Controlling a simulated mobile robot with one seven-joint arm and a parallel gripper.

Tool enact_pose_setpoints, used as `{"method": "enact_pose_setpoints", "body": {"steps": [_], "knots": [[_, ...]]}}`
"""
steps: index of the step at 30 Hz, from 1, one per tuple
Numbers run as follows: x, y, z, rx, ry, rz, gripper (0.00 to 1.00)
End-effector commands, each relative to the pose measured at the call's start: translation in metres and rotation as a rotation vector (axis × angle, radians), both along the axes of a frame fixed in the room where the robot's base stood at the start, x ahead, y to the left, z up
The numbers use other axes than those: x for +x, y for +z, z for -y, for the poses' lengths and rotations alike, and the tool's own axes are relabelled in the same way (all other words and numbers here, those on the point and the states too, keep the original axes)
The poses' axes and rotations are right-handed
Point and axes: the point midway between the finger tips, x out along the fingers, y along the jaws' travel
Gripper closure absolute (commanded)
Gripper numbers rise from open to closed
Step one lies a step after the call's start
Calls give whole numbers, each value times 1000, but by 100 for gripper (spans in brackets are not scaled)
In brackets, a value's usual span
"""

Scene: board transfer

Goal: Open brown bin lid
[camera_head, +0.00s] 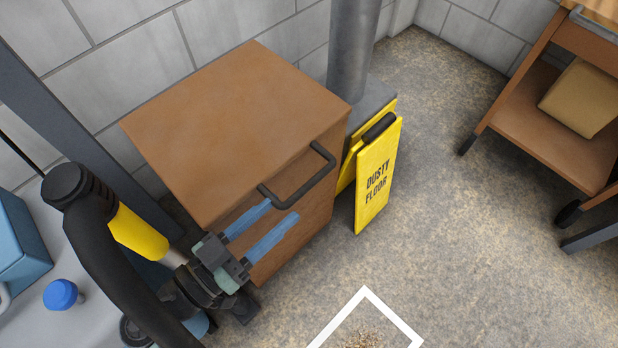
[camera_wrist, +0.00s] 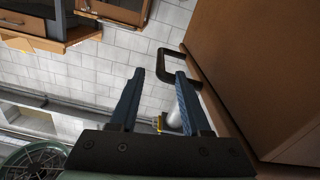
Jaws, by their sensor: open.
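The brown bin (camera_head: 235,120) stands against the wall, its flat top lid looking closed. A black bar handle (camera_head: 308,186) sticks out from the upper front edge. In the wrist view the handle (camera_wrist: 166,66) shows just past the fingertips, partly behind the right finger, with the bin's brown side (camera_wrist: 235,60) at the right. My gripper (camera_head: 284,210) has two blue fingers spread apart, with nothing visible between them. Its tips are close to the handle's near end in the head view; I cannot tell if they touch. The gripper also shows open in the wrist view (camera_wrist: 160,74).
A yellow folding floor sign (camera_head: 375,185) stands right of the bin, by a grey pipe (camera_head: 353,50). A brown cart (camera_head: 550,120) with a box (camera_head: 583,98) is at the upper right. A white floor frame (camera_head: 395,318) surrounds debris. The middle floor is clear.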

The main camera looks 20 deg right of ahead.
Motion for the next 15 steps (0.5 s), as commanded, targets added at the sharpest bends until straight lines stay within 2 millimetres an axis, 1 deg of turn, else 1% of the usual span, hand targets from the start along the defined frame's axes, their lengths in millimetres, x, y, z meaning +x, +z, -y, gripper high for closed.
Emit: {"method": "enact_pose_setpoints", "body": {"steps": [1, 6, 9, 12, 15], "knots": [[3, -3, 12, 0, -6, 1, 53], [15, -3, 44, 2, -4, 1, 53], [21, -2, 59, 2, -3, 0, 53], [25, -1, 69, 1, -2, -1, 53], [27, -1, 74, 1, 0, 1, 53]]}}
